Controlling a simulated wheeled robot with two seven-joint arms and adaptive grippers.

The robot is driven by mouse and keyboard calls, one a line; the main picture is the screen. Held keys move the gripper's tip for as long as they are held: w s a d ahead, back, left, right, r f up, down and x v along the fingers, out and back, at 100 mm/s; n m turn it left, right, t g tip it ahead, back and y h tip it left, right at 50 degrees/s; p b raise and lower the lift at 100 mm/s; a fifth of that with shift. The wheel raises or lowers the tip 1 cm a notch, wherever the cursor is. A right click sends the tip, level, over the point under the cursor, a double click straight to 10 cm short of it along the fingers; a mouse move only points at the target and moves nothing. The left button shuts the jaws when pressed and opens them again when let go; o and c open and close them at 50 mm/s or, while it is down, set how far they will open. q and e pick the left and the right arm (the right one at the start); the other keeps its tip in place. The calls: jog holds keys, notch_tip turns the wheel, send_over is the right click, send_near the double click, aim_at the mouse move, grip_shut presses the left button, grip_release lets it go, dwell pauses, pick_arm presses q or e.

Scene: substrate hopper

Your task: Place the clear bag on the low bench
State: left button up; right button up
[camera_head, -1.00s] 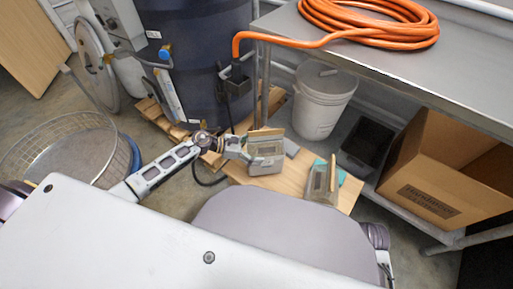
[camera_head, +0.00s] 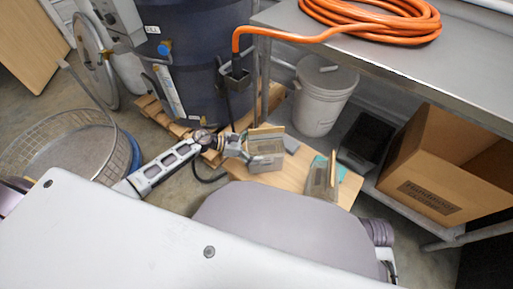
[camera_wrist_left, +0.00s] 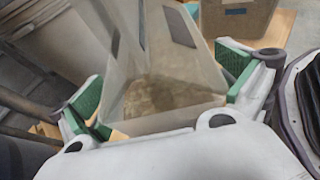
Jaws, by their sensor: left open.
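A clear bag (camera_head: 265,154) with brown contents stands upright at the left end of the low wooden bench (camera_head: 289,176). In the left wrist view, this see-through bag (camera_wrist_left: 165,85) rises between the two green-padded fingers of my left gripper (camera_wrist_left: 165,98). The fingers are spread, with one on each side of the bag. In the head view my left gripper (camera_head: 243,146) is at the bag's left side. Whether a finger touches the bag is unclear. A second, similar bag (camera_head: 319,183) stands at the bench's right end. My right gripper is not in view.
A white lidded bucket (camera_head: 322,100) and an open cardboard box (camera_head: 432,190) are on the lower shelf of the metal table (camera_head: 440,65). A dark blue drum (camera_head: 200,65) is behind. A round mesh sieve (camera_head: 65,150) is at left. Orange hose (camera_head: 370,20) lies on the table.

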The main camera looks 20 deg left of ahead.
pick_arm(q)
jog(key=shift+r, duration=0.1)
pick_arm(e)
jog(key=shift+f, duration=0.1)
pick_arm(q)
jog(key=shift+s+a, duration=0.1)
jog(key=shift+a, duration=0.1)
jog(key=p+v, duration=0.1)
jog(key=v, duration=1)
jog(key=shift+a+r+p, duration=0.15)
jog(key=shift+r+p, duration=0.15)
jog(key=shift+p, duration=0.1)
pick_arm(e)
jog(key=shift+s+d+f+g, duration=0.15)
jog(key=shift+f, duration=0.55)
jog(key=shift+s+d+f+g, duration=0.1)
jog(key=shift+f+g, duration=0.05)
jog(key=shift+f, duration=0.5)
pick_arm(q)
jog(key=shift+s+a, duration=0.1)
jog(key=shift+s, duration=0.05)
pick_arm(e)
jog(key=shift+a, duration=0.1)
